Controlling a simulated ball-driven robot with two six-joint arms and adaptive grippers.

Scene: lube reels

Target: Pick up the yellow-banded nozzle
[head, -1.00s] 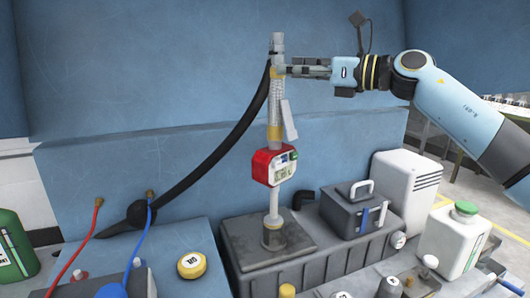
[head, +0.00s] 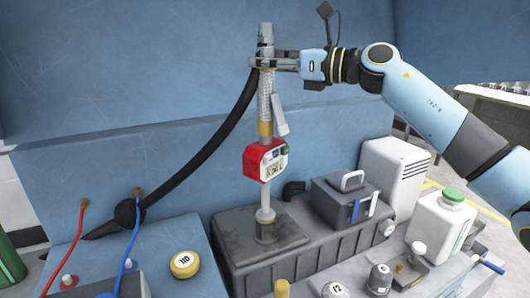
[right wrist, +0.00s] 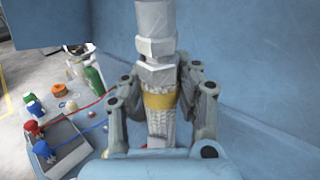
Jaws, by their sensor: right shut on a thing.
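The yellow-banded nozzle (head: 265,100) stands upright in the head view, with a silver mesh sleeve, a lever and a red meter body (head: 264,160). Its lower end is at the socket of a dark plate (head: 292,236). A black hose (head: 205,150) runs from its upper part down to the left. My right gripper (head: 262,62) is shut around the nozzle's upper part by the upper yellow band. The right wrist view shows that yellow band (right wrist: 160,100) between the fingers. My left gripper is not in view.
A dark grey tank lies under the plate, with a toolbox (head: 345,203) on it. A white canister (head: 438,228) with a green cap and a white ribbed box (head: 393,175) stand at right. A blue wall is close behind.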

